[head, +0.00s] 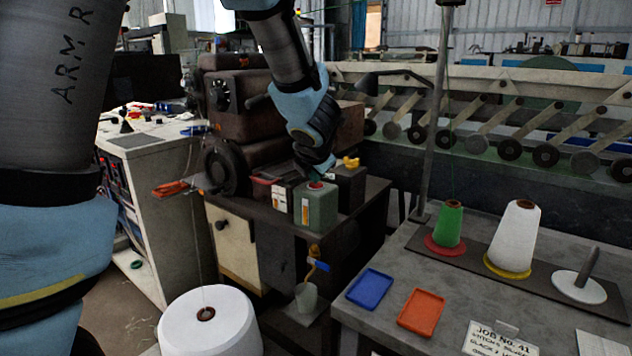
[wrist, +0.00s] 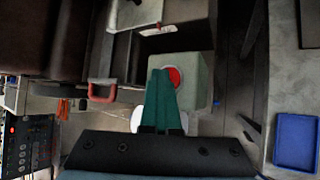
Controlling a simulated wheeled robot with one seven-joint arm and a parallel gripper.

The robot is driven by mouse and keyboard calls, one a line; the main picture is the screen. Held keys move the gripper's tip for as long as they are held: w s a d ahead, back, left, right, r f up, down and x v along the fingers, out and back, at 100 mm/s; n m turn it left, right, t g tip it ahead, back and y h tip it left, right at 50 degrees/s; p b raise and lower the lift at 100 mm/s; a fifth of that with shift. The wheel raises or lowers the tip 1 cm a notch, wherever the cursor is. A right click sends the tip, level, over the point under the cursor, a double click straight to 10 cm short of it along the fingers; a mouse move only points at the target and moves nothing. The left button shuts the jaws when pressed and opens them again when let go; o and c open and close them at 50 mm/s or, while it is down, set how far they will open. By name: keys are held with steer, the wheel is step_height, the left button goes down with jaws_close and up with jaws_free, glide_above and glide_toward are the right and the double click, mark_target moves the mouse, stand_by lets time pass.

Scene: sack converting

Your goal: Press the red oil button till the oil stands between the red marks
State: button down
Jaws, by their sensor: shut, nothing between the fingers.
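The red oil button (head: 316,185) sits on top of a grey-green oil box (head: 325,212) on the dark machine table. In the wrist view the red button (wrist: 176,77) shows just beside and partly behind my fingertips, in a pale ring on the box (wrist: 197,85). My gripper (head: 321,174) is shut and empty, pointing down right over the button; I cannot tell whether it touches. A narrow sight gauge (head: 305,213) with orange-red colour is on the box's front. It is too small to read the oil level against the marks.
The brown machine (head: 240,100) rises behind. Right, a grey table holds blue (head: 370,288) and orange (head: 421,312) trays and thread cones.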

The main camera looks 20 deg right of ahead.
mark_target(315, 186)
steer(key=shift+r+p, duration=1.15)
steer(key=shift+p, duration=0.05)
steer(key=shift+r, duration=0.15)
step_height(315, 186, up, 5)
steer(key=p, duration=0.5)
stand_by(0.3)
